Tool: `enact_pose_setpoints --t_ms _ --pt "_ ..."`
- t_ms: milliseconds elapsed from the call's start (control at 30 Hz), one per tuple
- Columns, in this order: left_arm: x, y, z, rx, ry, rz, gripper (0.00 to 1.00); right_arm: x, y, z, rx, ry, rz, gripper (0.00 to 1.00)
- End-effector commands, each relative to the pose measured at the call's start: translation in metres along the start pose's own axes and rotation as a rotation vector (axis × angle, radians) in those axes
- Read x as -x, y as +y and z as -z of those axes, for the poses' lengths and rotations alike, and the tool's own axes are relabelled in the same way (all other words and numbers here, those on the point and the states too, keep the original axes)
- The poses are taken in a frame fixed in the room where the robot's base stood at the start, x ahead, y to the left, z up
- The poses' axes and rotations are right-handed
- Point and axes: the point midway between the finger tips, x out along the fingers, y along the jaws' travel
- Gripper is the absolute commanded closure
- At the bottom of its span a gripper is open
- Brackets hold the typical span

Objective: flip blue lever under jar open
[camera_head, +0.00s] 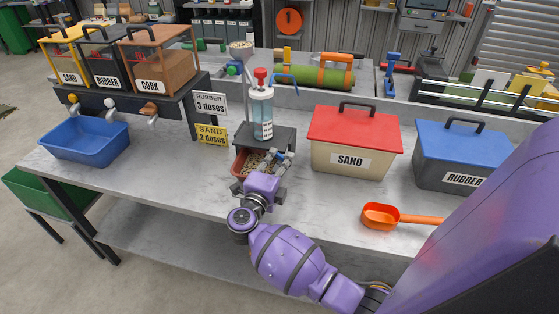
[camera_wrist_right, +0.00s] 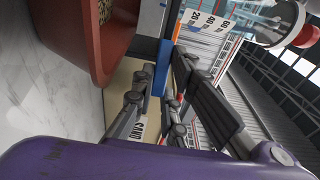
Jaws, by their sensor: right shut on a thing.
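A clear jar (camera_head: 262,112) with a red top and a label stands on a dark stand (camera_head: 270,137) on the bench. In the right wrist view, a blue lever (camera_wrist_right: 163,62) lies between the two fingers of my right gripper (camera_wrist_right: 158,80), which is shut on it. A label with graduation marks (camera_wrist_right: 207,20) shows just beyond. In the head view my right gripper (camera_head: 278,162) is at the front right of the stand, below the jar. The lever is mostly hidden there by the fingers. My left gripper is not in view.
A red tray (camera_wrist_right: 72,50) of granules sits under the stand, close beside my gripper. A sand box (camera_head: 325,165), a rubber box (camera_head: 430,170) and an orange scoop (camera_head: 381,217) lie to the right. A blue bin (camera_head: 85,143) is at the left.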

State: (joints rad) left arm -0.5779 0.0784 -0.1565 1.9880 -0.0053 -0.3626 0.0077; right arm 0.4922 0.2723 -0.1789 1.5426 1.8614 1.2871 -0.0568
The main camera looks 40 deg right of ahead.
Motion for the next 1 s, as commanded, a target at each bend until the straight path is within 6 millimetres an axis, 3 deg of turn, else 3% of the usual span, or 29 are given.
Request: enact_pose_setpoints --t_ms 33,67,200,567,667,1000 --pt "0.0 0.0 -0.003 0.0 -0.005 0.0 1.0 0.001 0.001 0.0 0.003 -0.001 -0.001 1.0" --pt "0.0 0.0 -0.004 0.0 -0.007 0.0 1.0 0.001 0.001 0.0 0.003 -0.001 -0.001 0.85" --pt "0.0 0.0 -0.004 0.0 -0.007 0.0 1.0 0.0 0.001 0.0 0.003 0.0 -0.001 0.69" --pt "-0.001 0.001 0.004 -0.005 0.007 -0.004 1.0 0.005 0.001 0.0 0.001 0.0 -0.002 0.69" --pt "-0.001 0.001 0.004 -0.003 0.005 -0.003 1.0 0.017 0.002 -0.001 0.0 -0.001 -0.004 0.69" --pt "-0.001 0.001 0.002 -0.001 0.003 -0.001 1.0 0.088 0.002 0.0 0.001 0.0 -0.006 0.69"
